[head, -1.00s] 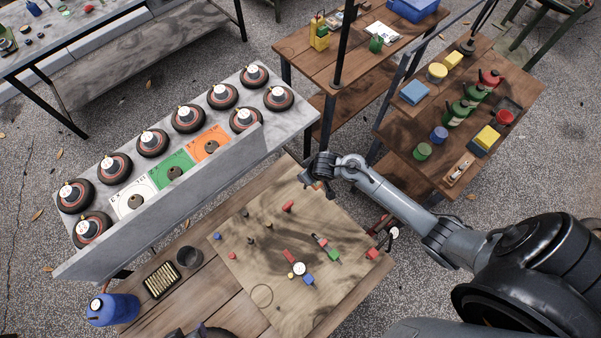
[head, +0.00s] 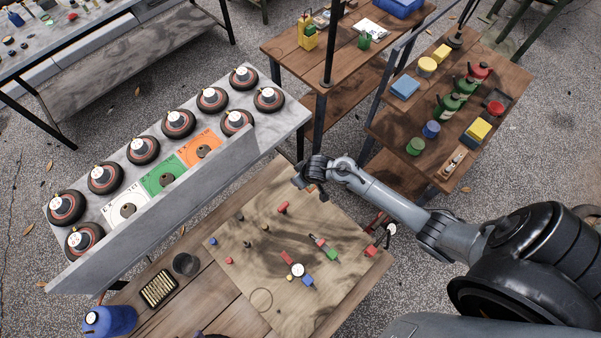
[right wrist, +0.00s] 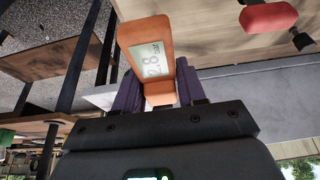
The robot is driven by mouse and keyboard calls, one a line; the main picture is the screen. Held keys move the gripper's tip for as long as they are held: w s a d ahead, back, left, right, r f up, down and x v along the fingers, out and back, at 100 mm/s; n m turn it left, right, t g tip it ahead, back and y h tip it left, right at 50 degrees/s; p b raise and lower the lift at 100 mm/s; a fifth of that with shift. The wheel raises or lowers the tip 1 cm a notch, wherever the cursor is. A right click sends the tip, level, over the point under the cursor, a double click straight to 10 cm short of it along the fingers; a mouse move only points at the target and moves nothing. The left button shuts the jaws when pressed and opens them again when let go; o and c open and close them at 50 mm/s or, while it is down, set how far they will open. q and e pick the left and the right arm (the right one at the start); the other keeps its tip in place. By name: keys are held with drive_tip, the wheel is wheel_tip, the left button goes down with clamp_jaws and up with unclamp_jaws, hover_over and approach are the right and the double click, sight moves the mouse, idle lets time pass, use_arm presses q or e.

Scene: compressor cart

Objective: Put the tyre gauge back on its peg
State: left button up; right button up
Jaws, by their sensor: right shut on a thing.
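The tyre gauge (right wrist: 150,60) is orange with a grey display reading 2.8 bar. In the right wrist view it sits between the purple fingers of my right gripper (right wrist: 158,95), which is shut on it. In the head view my right gripper (head: 306,186) is over the far edge of the wooden board (head: 225,250); the gauge is hardly visible there. Small dark pegs stand on the board, one at its left part (head: 248,244) and one nearer the middle (head: 265,227). I cannot tell which belongs to the gauge. My left gripper is not in view.
The board holds a red piece (head: 283,208), a white-dialled gauge (head: 297,270), a green block (head: 331,254) and a blue block (head: 307,281). A grey shelf (head: 210,195) with several wheels stands left.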

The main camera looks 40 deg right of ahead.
drive_tip(key=shift+f+b, duration=0.7)
drive_tip(key=shift+f, duration=0.7)
drive_tip(key=shift+p, duration=0.35)
drive_tip(key=shift+p, duration=0.3)
idle(0.5)
drive_tip(key=shift+p, duration=0.35)
idle(0.4)
drive_tip(key=shift+f, duration=0.25)
idle(0.4)
drive_tip(key=shift+f+b, duration=0.75)
drive_tip(key=shift+f, duration=0.15)
